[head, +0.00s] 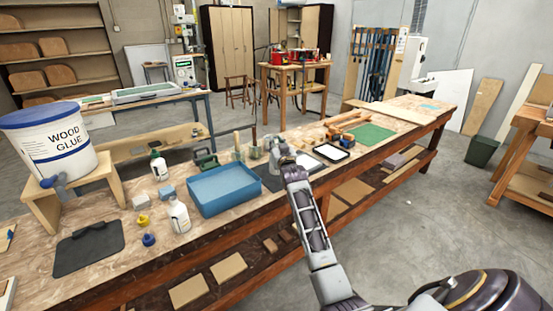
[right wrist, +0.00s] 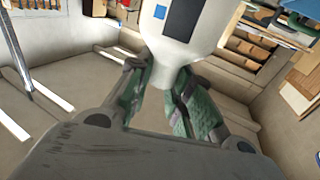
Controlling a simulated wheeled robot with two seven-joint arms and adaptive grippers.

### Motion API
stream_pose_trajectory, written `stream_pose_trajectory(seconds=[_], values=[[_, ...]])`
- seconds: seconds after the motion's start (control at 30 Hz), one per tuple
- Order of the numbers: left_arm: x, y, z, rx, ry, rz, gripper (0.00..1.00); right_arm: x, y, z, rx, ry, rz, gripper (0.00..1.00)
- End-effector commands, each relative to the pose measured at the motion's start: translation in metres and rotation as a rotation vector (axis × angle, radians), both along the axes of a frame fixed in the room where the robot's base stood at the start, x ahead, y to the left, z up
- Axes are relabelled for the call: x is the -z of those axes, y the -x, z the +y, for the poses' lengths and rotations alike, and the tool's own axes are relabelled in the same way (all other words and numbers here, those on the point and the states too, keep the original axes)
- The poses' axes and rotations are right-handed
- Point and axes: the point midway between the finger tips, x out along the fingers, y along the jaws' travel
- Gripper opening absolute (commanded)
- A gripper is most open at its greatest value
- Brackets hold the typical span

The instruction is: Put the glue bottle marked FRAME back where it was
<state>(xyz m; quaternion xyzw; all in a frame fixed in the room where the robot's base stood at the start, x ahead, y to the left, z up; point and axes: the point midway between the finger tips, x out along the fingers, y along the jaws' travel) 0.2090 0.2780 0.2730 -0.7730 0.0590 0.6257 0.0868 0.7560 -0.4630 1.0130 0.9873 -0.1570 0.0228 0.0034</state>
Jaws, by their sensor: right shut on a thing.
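My right gripper (head: 276,152) is over the far part of the long bench, beyond the blue tray. In the right wrist view its green-padded fingers (right wrist: 172,98) are closed around the narrow end of a white bottle (right wrist: 190,45) with a dark label patch. No lettering on it can be read, so I cannot tell whether it is marked FRAME. Two other white bottles stand upright on the bench: one near the tray's left edge (head: 179,216), and one with a dark green cap (head: 158,166) farther back. Their label words are unreadable. My left gripper is out of view.
A blue tray (head: 223,192) sits mid-bench. A WOOD GLUE bucket (head: 50,150) stands on a wooden stand at left. A dark mat (head: 89,249), yellow cap (head: 143,220) and blue cap (head: 148,240) lie in front. A black-rimmed white tray (head: 331,152) lies right of my gripper.

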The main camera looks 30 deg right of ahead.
Motion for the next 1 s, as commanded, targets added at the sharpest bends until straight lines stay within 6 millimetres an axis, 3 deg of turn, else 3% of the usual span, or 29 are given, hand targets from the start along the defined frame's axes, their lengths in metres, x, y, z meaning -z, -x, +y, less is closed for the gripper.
stream_pose_trajectory(seconds=[0.47,0.8,1.0], values=[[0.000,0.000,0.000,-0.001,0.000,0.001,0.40,0.007,0.000,0.000,0.001,0.000,-0.001,0.00],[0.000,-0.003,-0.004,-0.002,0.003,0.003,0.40,0.044,0.000,-0.001,0.001,0.001,0.000,0.00],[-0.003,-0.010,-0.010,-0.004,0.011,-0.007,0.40,0.053,0.000,-0.001,0.001,0.002,-0.002,0.00]])
